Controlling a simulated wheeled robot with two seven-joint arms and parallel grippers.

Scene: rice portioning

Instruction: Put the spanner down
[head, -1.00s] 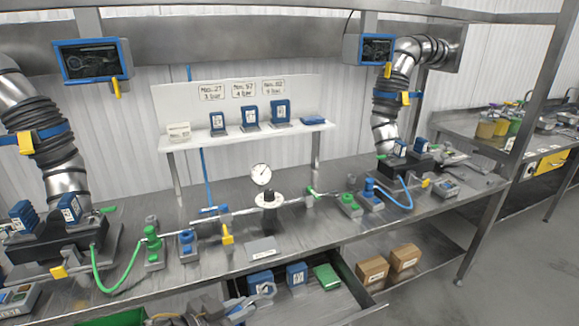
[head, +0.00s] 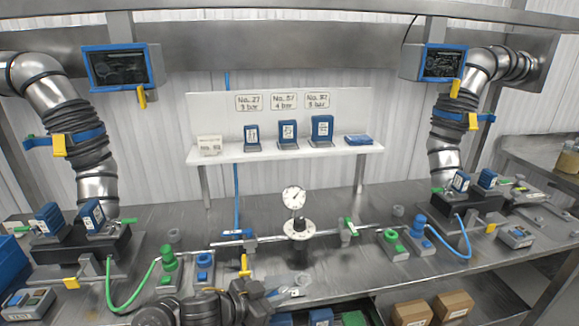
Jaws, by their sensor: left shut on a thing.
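My left gripper (head: 262,297) comes in at the bottom centre, over the front part of the steel bench (head: 375,262). It is shut on the spanner, of which little can be made out; the dark gripper and arm hide most of it. A light grey plate (head: 298,291) lies on the bench just right of the gripper, partly covered. Whether the spanner touches the bench or the plate cannot be told. My right gripper is not in view.
A pipe with a round gauge (head: 293,198) and a yellow-handled valve (head: 245,264) runs behind the gripper. Green (head: 168,262) and blue (head: 204,266) fittings stand to its left. An open drawer with blue boxes (head: 320,317) lies below. Bench right of the plate is clear.

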